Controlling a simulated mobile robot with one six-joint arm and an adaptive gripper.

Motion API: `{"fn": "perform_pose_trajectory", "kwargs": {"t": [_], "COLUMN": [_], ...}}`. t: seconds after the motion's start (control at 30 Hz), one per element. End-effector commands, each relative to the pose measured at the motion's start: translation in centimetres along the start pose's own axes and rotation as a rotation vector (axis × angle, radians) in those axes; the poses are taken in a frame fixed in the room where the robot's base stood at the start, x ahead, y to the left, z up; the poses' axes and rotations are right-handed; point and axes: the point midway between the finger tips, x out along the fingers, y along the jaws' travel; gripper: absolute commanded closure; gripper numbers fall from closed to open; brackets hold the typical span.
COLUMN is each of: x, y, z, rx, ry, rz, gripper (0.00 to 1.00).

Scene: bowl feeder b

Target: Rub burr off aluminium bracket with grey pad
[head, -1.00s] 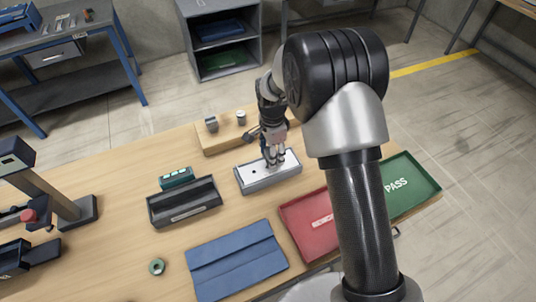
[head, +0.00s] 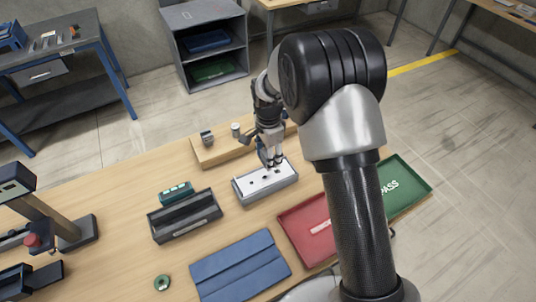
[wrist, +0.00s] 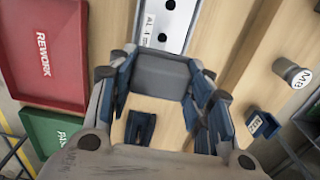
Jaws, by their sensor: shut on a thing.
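The aluminium bracket (head: 256,184) is a pale plate with dark holes, lying in a grey open box on the bench. In the wrist view the bracket (wrist: 166,22) shows holes and a label starting "AL". My gripper (head: 272,162) is over the far right part of the bracket. In the wrist view my gripper (wrist: 160,85) is shut on a grey block, which looks like the grey pad (wrist: 162,72). The pad is at the near end of the bracket in that view; whether it touches is unclear. I cannot make out the burr.
Behind the bracket is a wooden block (head: 212,154) with small parts. A red tray (head: 292,218) and a green PASS tray (head: 420,185) lie to the right, a black tray (head: 170,230) to the left. A blue mat (head: 240,265) and green ring (head: 162,283) lie in front.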

Motion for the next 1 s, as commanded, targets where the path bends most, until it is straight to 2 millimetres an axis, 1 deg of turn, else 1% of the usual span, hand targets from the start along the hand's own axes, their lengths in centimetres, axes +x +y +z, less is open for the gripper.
{"fn": "perform_pose_trajectory", "kwargs": {"t": [0.5,0.6,1.0], "x": [-5.2,-5.9,-5.9], "y": [-0.1,-0.1,0.0], "z": [0.0,0.0,0.0], "rx": [0.000,0.000,0.000], "ry": [0.000,0.000,0.000], "rz": [-0.002,-0.002,-0.001], "gripper": [0.78,0.78,0.78]}}
